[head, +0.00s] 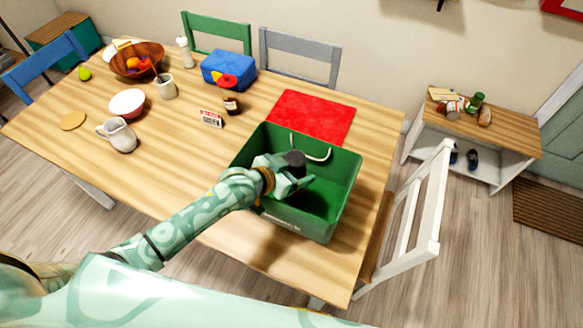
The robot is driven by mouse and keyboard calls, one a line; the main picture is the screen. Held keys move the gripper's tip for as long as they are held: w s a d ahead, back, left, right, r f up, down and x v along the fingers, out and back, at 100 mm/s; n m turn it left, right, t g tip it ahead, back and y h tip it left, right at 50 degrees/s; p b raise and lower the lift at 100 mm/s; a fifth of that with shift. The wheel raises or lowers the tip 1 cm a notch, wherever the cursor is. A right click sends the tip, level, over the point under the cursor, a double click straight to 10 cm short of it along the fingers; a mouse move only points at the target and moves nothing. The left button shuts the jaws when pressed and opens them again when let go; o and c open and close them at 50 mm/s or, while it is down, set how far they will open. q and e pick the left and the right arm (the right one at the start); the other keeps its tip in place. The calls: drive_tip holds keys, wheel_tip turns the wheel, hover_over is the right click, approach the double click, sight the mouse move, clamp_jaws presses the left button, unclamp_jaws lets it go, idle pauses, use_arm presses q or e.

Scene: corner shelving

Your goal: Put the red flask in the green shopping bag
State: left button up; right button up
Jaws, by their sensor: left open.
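The green shopping bag (342,190) stands open on the table's right part, a pale handle loop showing at its far side. My left gripper (303,182) is over the bag's open top, its jaws open. I see nothing held between them. A dark round shape shows at the gripper; I cannot tell whether it is part of it. No red flask can be made out clearly; the gripper and forearm hide part of the bag's inside. My right gripper is out of view.
A red mat (311,115) lies behind the bag. A blue box (228,66), a brown fruit bowl (122,67), a white bowl (127,103) and a pitcher (120,136) stand farther left. A white chair (412,215) is close right of the table. A low shelf (520,135) holds small items.

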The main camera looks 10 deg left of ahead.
use_arm(q)
drive_tip(key=shift+s+a+r, duration=0.1)
drive_tip(key=shift+s+r, duration=0.05)
drive_tip(key=shift+r, duration=0.15)
drive_tip(key=p+v, duration=0.3)
drive_tip(key=v, duration=0.8)
drive_tip(key=shift+s, duration=0.3)
drive_tip(key=shift+a, duration=0.1)
